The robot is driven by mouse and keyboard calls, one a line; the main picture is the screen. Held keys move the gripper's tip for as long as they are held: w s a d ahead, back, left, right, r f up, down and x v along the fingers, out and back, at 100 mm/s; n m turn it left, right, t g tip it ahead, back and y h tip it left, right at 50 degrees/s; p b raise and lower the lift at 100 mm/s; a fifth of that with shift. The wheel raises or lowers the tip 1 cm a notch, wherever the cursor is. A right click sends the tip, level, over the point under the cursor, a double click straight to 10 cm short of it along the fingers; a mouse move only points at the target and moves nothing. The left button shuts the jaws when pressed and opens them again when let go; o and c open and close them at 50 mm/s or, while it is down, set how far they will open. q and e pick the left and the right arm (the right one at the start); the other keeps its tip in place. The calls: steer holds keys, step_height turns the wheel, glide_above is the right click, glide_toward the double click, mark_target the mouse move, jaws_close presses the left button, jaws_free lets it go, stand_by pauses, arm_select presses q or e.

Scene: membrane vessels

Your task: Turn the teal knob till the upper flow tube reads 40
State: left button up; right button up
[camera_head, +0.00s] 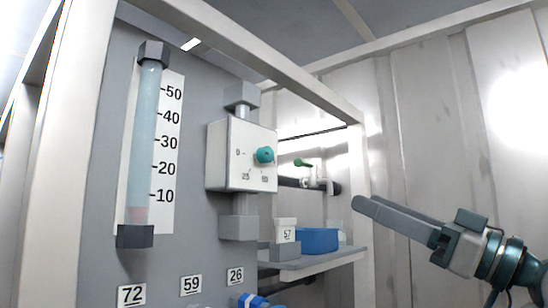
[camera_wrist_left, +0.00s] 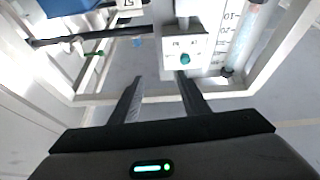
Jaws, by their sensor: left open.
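The teal knob (camera_head: 265,155) sits on the front of a white box (camera_head: 228,150) on the grey panel, with small dial marks around it. It also shows in the left wrist view (camera_wrist_left: 185,59). A flow tube (camera_head: 144,140) stands upright left of the box, beside a scale from 10 to 50. A faint reddish patch shows inside the tube near its bottom, below the 10 mark. My left gripper (camera_head: 362,203) is open and empty, to the right of the knob and lower in the head view, apart from it. My right gripper is not in view.
A light frame post (camera_head: 357,200) stands between knob and gripper in the picture. A shelf (camera_head: 310,262) holds a blue bin (camera_head: 318,240) and a white container (camera_head: 286,230) labelled 57. A green-handled valve (camera_head: 303,163) is behind. Labels 72, 59 and 26 line the panel's bottom.

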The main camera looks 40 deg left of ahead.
arm_select(q)
steer(key=s+n, duration=0.1)
steer(key=s+r+n+g, duration=0.1)
steer(key=s, duration=0.1)
steer(key=s+r+n+g, duration=0.1)
steer(key=s, duration=0.1)
steer(key=shift+s+r, duration=0.1)
steer(key=shift+s, duration=0.05)
steer(key=shift+a+r, duration=0.1)
steer(key=shift+a, duration=0.05)
steer(key=p, duration=0.8)
glide_toward(271, 158)
steer(key=x, duration=0.8)
steer(key=shift+r, duration=0.1)
steer(key=shift+a+r+p, duration=0.15)
steer(key=shift+a+p, duration=0.25)
steer(key=shift+a, duration=0.1)
